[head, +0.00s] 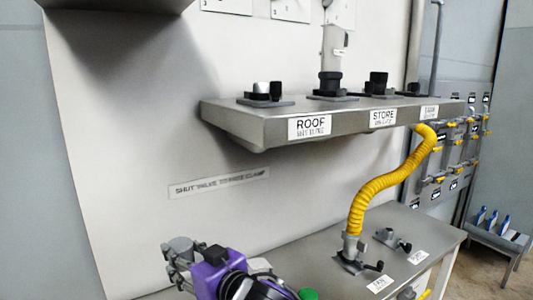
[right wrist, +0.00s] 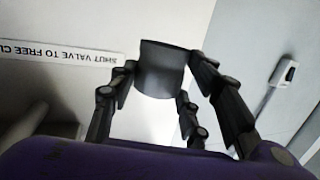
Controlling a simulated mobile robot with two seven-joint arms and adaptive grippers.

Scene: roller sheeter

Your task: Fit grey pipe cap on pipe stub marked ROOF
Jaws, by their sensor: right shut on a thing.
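The pipe stub marked ROOF (head: 262,88) is a short silver stub with black clamp parts, standing upright on the upper shelf behind and left of the ROOF label (head: 310,126). Its top carries no pipe. My right gripper (head: 178,258) is at the bottom of the head view, below and left of that stub and well apart from it. In the right wrist view my right gripper (right wrist: 162,72) is shut on the dark grey pipe cap (right wrist: 161,66), held between the fingertips. The cap's opening is not clear to see. My left gripper is out of view.
A pipe (head: 334,50) rises from the stub behind the STORE label. A yellow hose (head: 375,188) runs from the shelf to the lower bench (head: 320,262). The wall left of the shelf is clear.

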